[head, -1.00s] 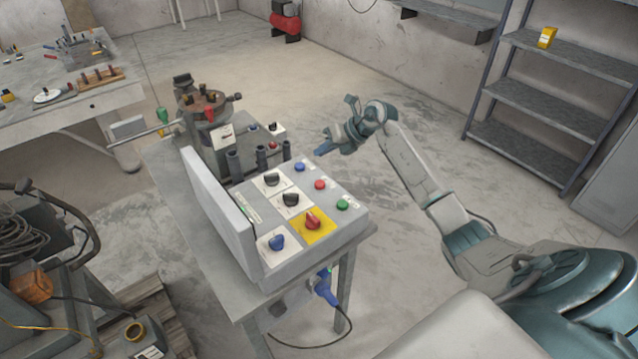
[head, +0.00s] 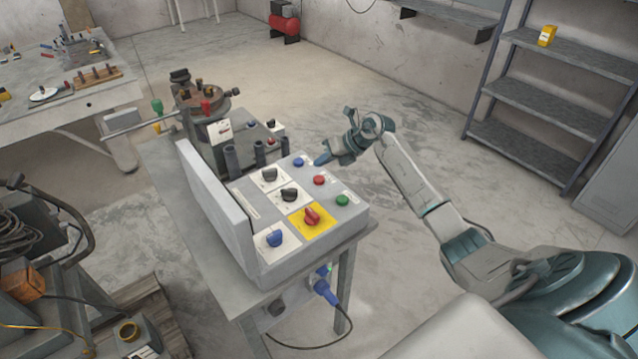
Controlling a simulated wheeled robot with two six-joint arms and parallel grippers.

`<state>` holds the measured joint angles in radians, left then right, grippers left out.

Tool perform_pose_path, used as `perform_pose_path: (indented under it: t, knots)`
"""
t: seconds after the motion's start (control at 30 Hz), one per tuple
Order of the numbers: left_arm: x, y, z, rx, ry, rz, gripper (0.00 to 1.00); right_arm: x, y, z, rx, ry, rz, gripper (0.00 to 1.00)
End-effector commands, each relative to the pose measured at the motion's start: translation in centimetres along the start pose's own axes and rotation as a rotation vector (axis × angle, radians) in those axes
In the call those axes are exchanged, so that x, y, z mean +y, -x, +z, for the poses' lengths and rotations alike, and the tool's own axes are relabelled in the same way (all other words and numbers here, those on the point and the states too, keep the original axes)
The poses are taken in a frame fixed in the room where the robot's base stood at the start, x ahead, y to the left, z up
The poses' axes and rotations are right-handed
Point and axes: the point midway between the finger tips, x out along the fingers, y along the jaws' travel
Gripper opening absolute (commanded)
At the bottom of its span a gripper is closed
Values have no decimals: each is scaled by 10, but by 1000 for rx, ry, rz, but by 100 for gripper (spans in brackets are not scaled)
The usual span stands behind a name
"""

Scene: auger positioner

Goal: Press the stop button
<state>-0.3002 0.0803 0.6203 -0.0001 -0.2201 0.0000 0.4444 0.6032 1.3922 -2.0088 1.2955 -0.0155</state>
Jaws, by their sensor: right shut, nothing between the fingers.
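The grey control box (head: 262,262) stands on a small metal table. Its sloped top carries a column of push buttons at the right: a blue one (head: 298,162), a red one (head: 319,180) and a green one (head: 342,200). Their labels are too small to read; the red one looks like the stop button. A red knob (head: 312,214) sits on a yellow plate. My right gripper (head: 320,160) is shut and empty. Its tip appears just right of the blue button and above the red one in the picture; whether it touches is unclear. My left gripper is not in view.
Black knobs (head: 269,174) and a blue knob (head: 275,238) share the panel. An upright grey plate (head: 215,205) borders its left side. The rotary positioner (head: 207,103) stands behind on the same table (head: 160,170). The floor to the right is clear.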

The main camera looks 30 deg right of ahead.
Motion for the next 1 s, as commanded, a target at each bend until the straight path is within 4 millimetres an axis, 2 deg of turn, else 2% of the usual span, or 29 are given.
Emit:
perform_pose_path:
  t: [0.03, 0.2, 1.0]
  knots:
    - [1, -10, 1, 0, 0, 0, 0, -7, -9, -7, 0, -1, 0, 0]
    - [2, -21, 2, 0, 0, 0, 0, -14, -19, -14, -1, -1, 0, 0]
    - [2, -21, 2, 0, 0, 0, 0, -15, -20, -15, 0, 0, 0, 0]
